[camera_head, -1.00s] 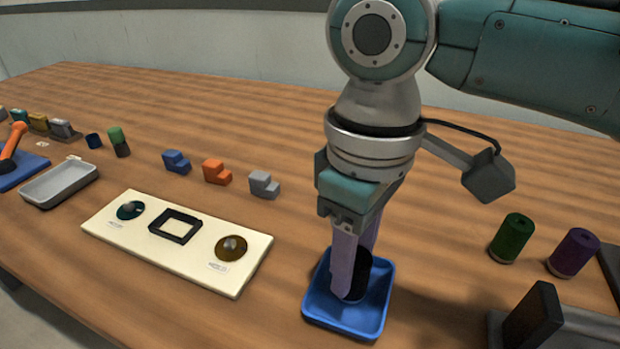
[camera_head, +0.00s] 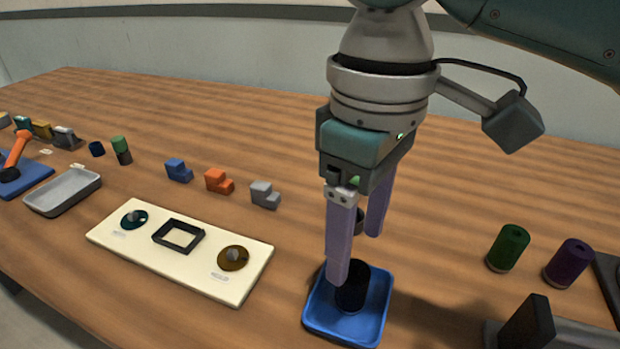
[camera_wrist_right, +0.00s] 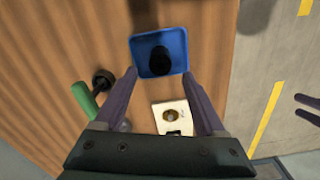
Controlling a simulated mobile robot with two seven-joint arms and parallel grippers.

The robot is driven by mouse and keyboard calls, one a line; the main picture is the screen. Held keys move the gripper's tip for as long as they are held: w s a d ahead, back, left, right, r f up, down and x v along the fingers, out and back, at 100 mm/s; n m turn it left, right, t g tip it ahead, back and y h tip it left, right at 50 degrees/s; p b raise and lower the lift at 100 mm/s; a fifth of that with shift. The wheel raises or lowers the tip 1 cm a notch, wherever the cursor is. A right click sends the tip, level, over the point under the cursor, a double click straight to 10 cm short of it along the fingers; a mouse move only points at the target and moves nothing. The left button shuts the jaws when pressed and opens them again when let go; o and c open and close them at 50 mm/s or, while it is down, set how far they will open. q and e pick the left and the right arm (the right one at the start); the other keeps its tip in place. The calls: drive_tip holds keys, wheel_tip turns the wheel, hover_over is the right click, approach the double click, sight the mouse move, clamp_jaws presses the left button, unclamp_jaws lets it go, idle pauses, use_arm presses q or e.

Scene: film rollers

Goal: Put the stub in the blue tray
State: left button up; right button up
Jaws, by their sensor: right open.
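The stub, a black cylinder (camera_head: 352,287), stands upright in the blue tray (camera_head: 318,312). In the right wrist view, the stub (camera_wrist_right: 160,60) also sits inside the tray (camera_wrist_right: 180,42). My right gripper (camera_head: 355,258) is open and empty. Its near finger overlaps the stub in the head view; its far finger is higher in the picture, with a wide gap between them. In the right wrist view the stub is beyond the open fingers. My left gripper (camera_wrist_right: 299,107) shows at the right edge of the right wrist view, its fingers apart.
A dark and green object (camera_head: 360,222) stands behind the right gripper, partly hidden. Green (camera_head: 508,248) and purple (camera_head: 569,263) rollers stand right of the tray, near a dark bracket (camera_head: 530,325). A cream board (camera_head: 200,270) and stepped blocks (camera_head: 218,181) are to the left.

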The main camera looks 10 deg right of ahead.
sight(353, 269)
wheel_tip(353, 269, up, 7)
drive_tip(key=p, duration=0.1)
drive_tip(key=s+a+f+m+t+y, duration=0.1)
drive_tip(key=s+a+f+t+y, duration=0.1)
drive_tip(key=s+a+f+y, duration=0.45)
drive_tip(key=s+d+f+m+h, duration=0.1)
drive_tip(key=d, duration=0.1)
drive_tip(key=s+d+f+m+h, duration=0.1)
drive_tip(key=s+d, duration=0.1)
drive_tip(key=s+d+f+t+h, duration=0.1)
drive_tip(key=shift+s+d+m, duration=0.2)
drive_tip(key=shift+d+m, duration=0.2)
drive_tip(key=s+d+h, duration=0.1)
drive_tip(key=s+d, duration=0.1)
drive_tip(key=d, duration=0.1)
drive_tip(key=s+d+m+h, duration=0.1)
drive_tip(key=d, duration=0.2)
drive_tip(key=s+d+f+m+h, duration=0.1)
drive_tip(key=s+d, duration=0.1)
drive_tip(key=d, duration=0.1)
drive_tip(key=shift+s+t, duration=0.3)
drive_tip(key=shift+s, duration=0.05)
drive_tip(key=shift+m, duration=0.3)
